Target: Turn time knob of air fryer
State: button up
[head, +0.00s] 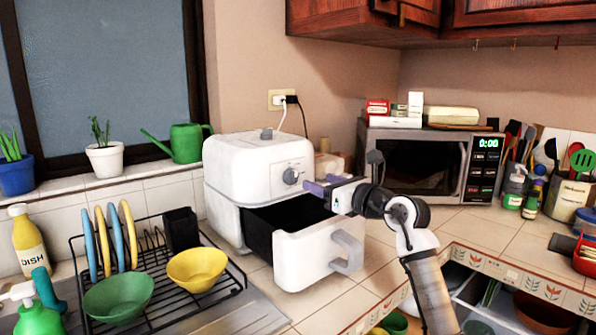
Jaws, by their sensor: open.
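The white air fryer (238,160) stands on the tiled counter beside the wall, with its basket drawer (318,258) pulled out toward the front. A grey round knob (291,176) is on its front face, above the drawer. A second grey knob (266,133) is on its top. Which one is the time knob cannot be read. My gripper (308,186) is open, with its purple-tipped fingers pointing left, just right of the front knob. From this view I cannot tell whether the fingers touch the knob. My gripper is above the open drawer.
A black dish rack (222,292) with plates and bowls is at the front left. A microwave (425,165) with boxes on top stands behind my arm. Utensils and bottles are at the right. The counter (480,228) before the microwave is clear. Cabinets (520,20) hang above.

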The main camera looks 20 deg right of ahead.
aim_at(295, 171)
jog(key=p+x, duration=0.2)
jog(key=x, duration=0.7)
jog(key=shift+s, duration=0.1)
jog(key=c, duration=1)
jog(key=shift+o, duration=0.2)
jog(key=shift+d+m, duration=0.1)
jog(key=shift+m, duration=0.2)
jog(key=m+p, duration=0.2)
jog(key=m, duration=0.1)
jog(key=m+p, duration=0.1)
jog(key=m, duration=0.1)
jog(key=shift+d+p, duration=0.3)
jog(key=shift+p, duration=0.1)
jog(key=shift+w+d+f+m+p, duration=0.1)
jog(key=shift+m+p, duration=0.65)
jog(key=shift+m, duration=0.15)
jog(key=shift+w+d+f+m+p, duration=0.1)
jog(key=shift+f+m+p, duration=0.05)
jog(key=shift+m+p, duration=0.7)
